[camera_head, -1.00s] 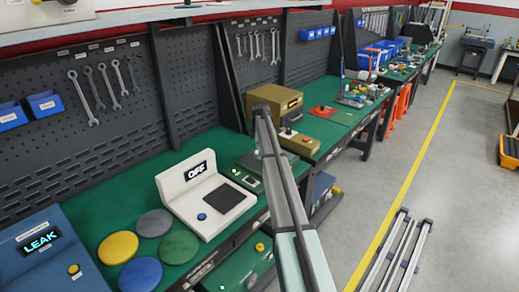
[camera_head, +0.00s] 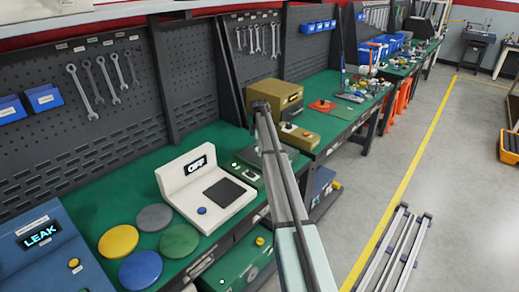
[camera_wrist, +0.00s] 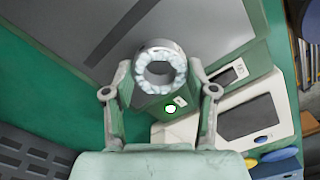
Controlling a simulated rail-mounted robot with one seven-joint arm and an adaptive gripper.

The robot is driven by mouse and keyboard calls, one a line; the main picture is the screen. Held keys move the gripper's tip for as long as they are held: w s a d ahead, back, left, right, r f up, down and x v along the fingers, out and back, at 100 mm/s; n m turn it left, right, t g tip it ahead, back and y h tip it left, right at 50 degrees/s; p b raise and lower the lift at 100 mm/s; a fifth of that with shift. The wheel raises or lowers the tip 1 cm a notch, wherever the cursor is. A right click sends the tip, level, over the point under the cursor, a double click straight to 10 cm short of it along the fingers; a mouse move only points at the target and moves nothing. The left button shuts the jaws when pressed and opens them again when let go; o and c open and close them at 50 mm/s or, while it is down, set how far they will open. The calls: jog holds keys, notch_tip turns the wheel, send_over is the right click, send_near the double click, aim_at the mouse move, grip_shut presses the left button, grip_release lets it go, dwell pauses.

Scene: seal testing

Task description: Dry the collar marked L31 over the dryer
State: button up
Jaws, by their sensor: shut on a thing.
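My gripper (camera_wrist: 160,76) is shut on a grey ring-shaped collar (camera_wrist: 158,46) in the wrist view. Pale bluish-white beads cover the collar's face around its open centre. I cannot read a mark on it. The collar is between the two fingers, with a green box behind it in the picture. A white machine with a dark square pad (camera_head: 226,192) and a display reading OFF stands on the green bench; it also shows in the wrist view (camera_wrist: 283,105), to the right of the collar. Which device is the dryer I cannot tell for sure. My gripper's fingers do not show clearly in the head view.
Yellow (camera_head: 118,240), grey (camera_head: 154,217), green (camera_head: 179,241) and blue (camera_head: 140,269) discs lie left of the white machine. A blue LEAK device (camera_head: 45,255) stands at lower left. A green box (camera_head: 246,170) and an olive case (camera_head: 277,95) stand farther along.

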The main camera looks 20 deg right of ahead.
jog(key=shift+w+d, duration=0.1)
jog(key=shift+d, duration=0.1)
jog(key=shift+w+d, duration=0.7)
jog(key=shift+d, duration=0.75)
jog(key=shift+w+d, duration=0.65)
jog(key=shift+d, duration=0.75)
jog(key=shift+w+d, duration=0.7)
jog(key=shift+d, duration=0.75)
jog(key=shift+r, duration=0.15)
notch_tip(320, 180, up, 9)
jog(key=p, duration=0.3)
